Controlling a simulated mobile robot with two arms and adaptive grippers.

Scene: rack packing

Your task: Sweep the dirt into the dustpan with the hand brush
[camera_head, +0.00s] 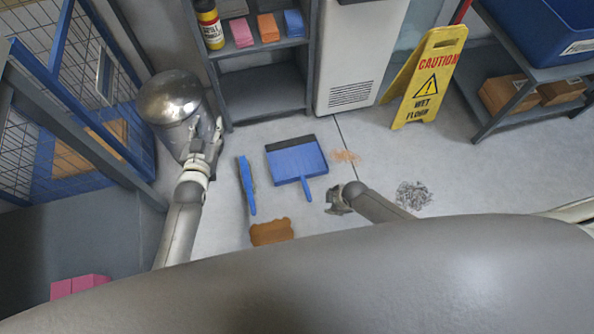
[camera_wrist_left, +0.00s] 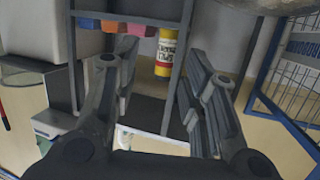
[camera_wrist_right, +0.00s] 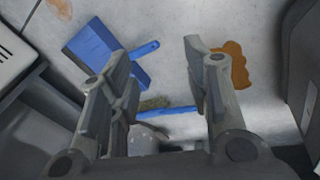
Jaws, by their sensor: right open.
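The blue dustpan (camera_head: 296,160) lies on the floor, its handle towards me; it also shows in the right wrist view (camera_wrist_right: 97,44). The blue hand brush (camera_head: 247,187) lies left of it; in the right wrist view the brush (camera_wrist_right: 170,111) is partly hidden behind my fingers. Orange-brown crumbs (camera_head: 346,156) lie just right of the dustpan. A grey pile of shavings (camera_head: 413,195) lies further right. A brown patch (camera_head: 271,232) lies below the brush. My right gripper (camera_head: 337,199) is open and empty, above the floor right of the dustpan handle. My left gripper (camera_head: 212,146) is open and empty by the metal bin.
A round metal bin (camera_head: 172,97) stands at the left beside a blue wire cage (camera_head: 105,78). A grey shelf (camera_head: 262,77) holds a yellow bottle (camera_head: 209,25) and coloured blocks. A yellow wet-floor sign (camera_head: 430,80) stands at the back right.

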